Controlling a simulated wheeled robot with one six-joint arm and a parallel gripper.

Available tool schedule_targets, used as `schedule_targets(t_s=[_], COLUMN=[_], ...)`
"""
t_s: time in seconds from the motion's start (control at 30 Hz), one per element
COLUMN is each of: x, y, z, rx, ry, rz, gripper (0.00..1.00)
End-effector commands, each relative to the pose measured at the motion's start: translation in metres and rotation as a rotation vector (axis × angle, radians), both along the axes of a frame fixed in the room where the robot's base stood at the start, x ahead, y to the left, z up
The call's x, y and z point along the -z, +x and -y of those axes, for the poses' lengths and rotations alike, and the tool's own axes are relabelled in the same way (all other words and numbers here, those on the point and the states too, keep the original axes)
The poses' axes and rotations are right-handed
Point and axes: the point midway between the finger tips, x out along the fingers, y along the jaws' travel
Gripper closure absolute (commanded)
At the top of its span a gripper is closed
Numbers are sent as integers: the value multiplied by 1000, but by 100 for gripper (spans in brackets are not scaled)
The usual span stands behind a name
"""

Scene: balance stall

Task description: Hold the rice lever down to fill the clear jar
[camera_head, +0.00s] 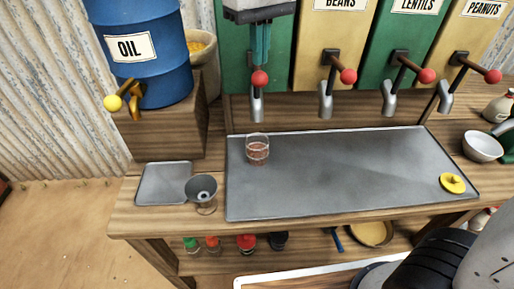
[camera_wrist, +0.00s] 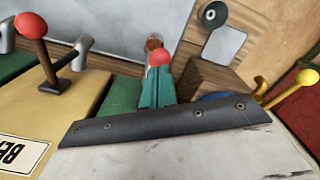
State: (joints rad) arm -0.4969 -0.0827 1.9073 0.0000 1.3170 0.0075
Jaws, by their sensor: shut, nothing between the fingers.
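The clear jar (camera_head: 257,150) stands upright at the left end of the grey metal counter mat, below the spout (camera_head: 257,106) of the leftmost green dispenser (camera_head: 281,99). Its lower part looks reddish-brown. That dispenser's label is hidden behind my gripper, so I cannot read it as rice. Its lever has a red knob (camera_head: 260,78). My gripper (camera_head: 260,63) is shut and empty, with its teal fingers pointing down right at the knob. In the wrist view, the knob (camera_wrist: 160,57) shows just beyond the fingertips (camera_wrist: 157,78), with the jar (camera_wrist: 153,42) behind it. Contact is unclear.
Beans (camera_head: 334,60), lentils (camera_head: 405,60) and peanuts (camera_head: 475,50) dispensers with red-knobbed levers stand to the right. A blue oil barrel (camera_head: 160,75) with a yellow tap stands left. A metal funnel (camera_head: 202,188) sits front left. The mat's middle (camera_head: 340,170) is clear.

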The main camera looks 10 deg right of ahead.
Motion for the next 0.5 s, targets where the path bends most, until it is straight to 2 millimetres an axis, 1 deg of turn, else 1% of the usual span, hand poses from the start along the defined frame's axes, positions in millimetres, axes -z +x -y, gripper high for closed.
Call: schedule_targets(t_s=[0.17, 0.23, 0.5], x=[1, 7, 50], y=[0, 0, 0], z=[0, 0, 0], rx=[0, 0, 0], ry=[0, -1, -2], rz=[-1, -2, -4], gripper=[100, 100, 100])
